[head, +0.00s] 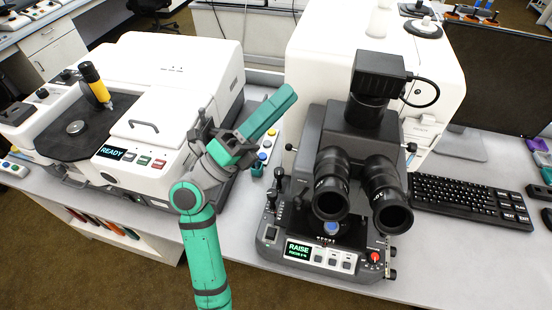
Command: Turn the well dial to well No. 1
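The microscope (335,130) stands right of centre with two dark eyepieces. Its front panel has a small screen reading RAISE (298,250), several pale buttons and a red knob (375,257) at the right end. A blue round part (332,228) shows below the eyepieces. I see no readable well numbers, so I cannot tell which control is the well dial. My teal arm rises between the two machines.
A white machine (175,75) with a READY screen (110,153) and a yellow-and-black upright part (95,82) stands at left. Small coloured buttons (264,150) lie behind my arm. A keyboard (468,202) and monitor (492,75) stand at right. The front bench strip is mostly clear.

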